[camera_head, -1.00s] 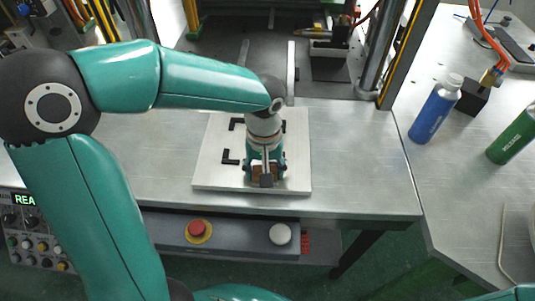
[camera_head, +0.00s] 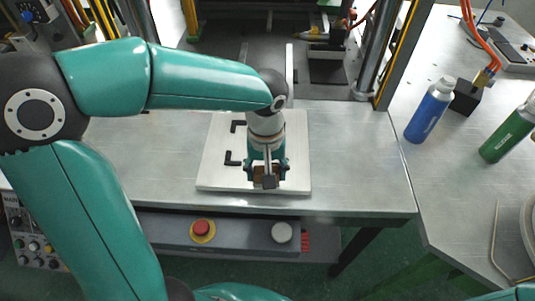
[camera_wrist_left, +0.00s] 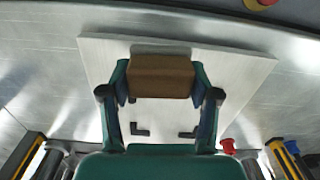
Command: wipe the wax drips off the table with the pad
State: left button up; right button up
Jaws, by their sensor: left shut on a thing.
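My left gripper (camera_head: 268,178) points down over the pale square plate (camera_head: 216,173) on the metal table (camera_head: 362,180). It is shut on a brown block-like pad (camera_wrist_left: 163,76), which fills the space between the fingers in the left wrist view. In the head view the pad is mostly hidden by the fingers, near the plate's front edge. I cannot tell whether the pad touches the plate. I can make out no wax drips in either view. My right gripper is out of view.
Black L-shaped corner marks (camera_head: 232,159) are on the plate. A blue bottle (camera_head: 430,112) and a green bottle (camera_head: 508,135) stand on the side table (camera_head: 460,190). A red button (camera_head: 202,228) is below the table's front edge. The table right of the plate is clear.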

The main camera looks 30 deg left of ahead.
pick_arm(q)
notch_tip(320, 180, up, 2)
jog(key=shift+r+p, duration=0.1)
jog(key=shift+p, duration=0.45)
jog(key=shift+r+p, duration=0.9)
jog(key=shift+r, duration=0.3)
